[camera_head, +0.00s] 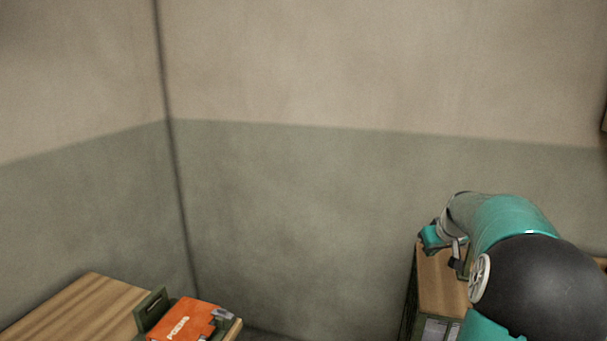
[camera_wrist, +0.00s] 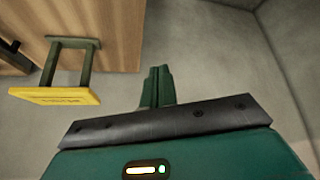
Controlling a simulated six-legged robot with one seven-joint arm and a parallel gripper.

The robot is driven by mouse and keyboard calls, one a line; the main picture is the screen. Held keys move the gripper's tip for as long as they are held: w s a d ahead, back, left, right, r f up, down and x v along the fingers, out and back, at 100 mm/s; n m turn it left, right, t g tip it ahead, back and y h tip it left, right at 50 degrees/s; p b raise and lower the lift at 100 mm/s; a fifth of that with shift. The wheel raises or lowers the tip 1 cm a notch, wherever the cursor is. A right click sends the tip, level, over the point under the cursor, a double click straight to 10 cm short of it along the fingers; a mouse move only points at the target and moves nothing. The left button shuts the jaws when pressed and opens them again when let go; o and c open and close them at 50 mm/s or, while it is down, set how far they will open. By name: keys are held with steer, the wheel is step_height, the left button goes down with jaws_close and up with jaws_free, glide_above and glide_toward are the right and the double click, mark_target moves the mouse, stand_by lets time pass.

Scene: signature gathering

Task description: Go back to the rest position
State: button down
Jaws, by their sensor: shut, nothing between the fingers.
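My gripper (camera_wrist: 157,88) shows in the wrist view with its two green fingers together and nothing between them. Grey floor or wall lies behind the fingertips. In the head view my teal and black arm reaches in at the right, in front of a wood-topped cabinet (camera_head: 438,286). The fingertips cannot be made out clearly there. The arm hides much of the cabinet.
A wooden table (camera_head: 75,312) stands at the lower left, with an orange folder-like item (camera_head: 180,320) in a green holder (camera_head: 151,309). In the wrist view, a yellow plate (camera_wrist: 54,96) on green posts projects beside a wooden panel (camera_wrist: 105,25). Bare walls fill the background.

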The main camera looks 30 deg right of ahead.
steer(key=w+a+r+n+y, duration=0.1)
steer(key=w+a+r, duration=0.15)
steer(key=a, duration=1.25)
steer(key=w+a+r+n, duration=0.1)
steer(key=a+r+n, duration=0.15)
steer(key=a, duration=1.35)
steer(key=s+a+f+y, duration=0.1)
steer(key=s+a, duration=0.6)
steer(key=a, duration=0.3)
steer(key=s+a+f+n+y, duration=0.1)
steer(key=s+a, duration=0.6)
steer(key=a, duration=0.3)
steer(key=shift+s+a+f, duration=0.2)
steer(key=shift+s+f, duration=0.1)
steer(key=shift+f, duration=0.05)
steer(key=shift+d, duration=0.15)
